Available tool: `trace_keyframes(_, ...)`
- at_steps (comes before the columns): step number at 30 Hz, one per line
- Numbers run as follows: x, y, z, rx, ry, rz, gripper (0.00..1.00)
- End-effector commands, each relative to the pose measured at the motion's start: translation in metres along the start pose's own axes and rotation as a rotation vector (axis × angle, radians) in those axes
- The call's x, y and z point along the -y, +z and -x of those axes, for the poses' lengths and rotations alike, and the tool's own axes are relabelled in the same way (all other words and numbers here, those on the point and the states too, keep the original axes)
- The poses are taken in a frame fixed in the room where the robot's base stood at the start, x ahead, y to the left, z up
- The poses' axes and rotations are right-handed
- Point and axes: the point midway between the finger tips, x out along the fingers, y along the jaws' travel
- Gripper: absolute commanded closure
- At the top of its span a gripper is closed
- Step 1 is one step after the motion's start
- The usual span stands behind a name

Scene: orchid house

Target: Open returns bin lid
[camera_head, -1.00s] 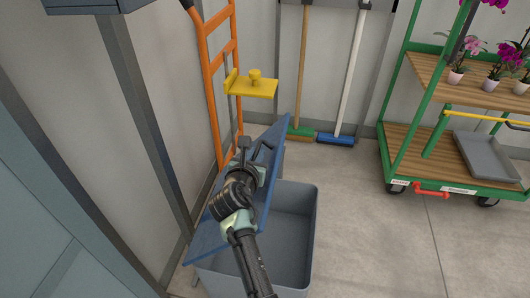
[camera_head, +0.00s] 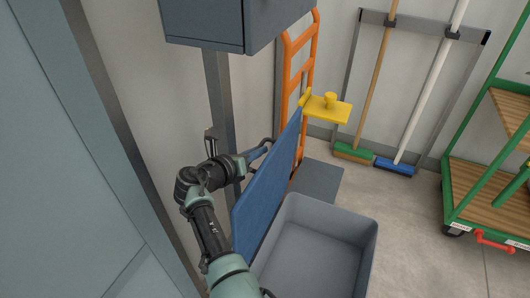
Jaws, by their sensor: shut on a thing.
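The returns bin (camera_head: 318,256) is a grey open-topped tub on the floor, and it is empty as far as I see. Its blue lid (camera_head: 268,190) stands steeply raised along the bin's left side, close to upright. My gripper (camera_head: 266,146) is at the lid's upper left edge, shut on the lid. The fingertips are partly hidden, so the exact grip is hard to see. My arm comes up from the bottom, to the left of the lid.
A dark wall cabinet (camera_head: 205,22) hangs above my arm. An orange hand truck (camera_head: 300,75) with a yellow plate (camera_head: 327,110) stands behind the lid. A green broom (camera_head: 353,152) and blue broom (camera_head: 395,167) hang behind. A green cart (camera_head: 490,185) is at right; floor between is clear.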

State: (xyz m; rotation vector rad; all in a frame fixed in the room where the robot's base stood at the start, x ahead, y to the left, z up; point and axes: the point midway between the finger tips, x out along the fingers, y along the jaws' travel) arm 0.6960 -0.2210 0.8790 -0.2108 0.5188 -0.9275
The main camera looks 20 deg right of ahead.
Motion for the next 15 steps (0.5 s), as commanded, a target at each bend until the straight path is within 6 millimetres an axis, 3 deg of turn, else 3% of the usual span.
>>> trace_keyframes(13,-0.0022,-0.0014,0.0004,-0.004,0.001,-0.002,1.0)
trace_keyframes(14,-0.0021,-0.0015,0.0004,-0.005,0.001,-0.002,0.82)
trace_keyframes(15,-0.0021,-0.0015,0.0004,-0.005,0.001,-0.002,0.74)
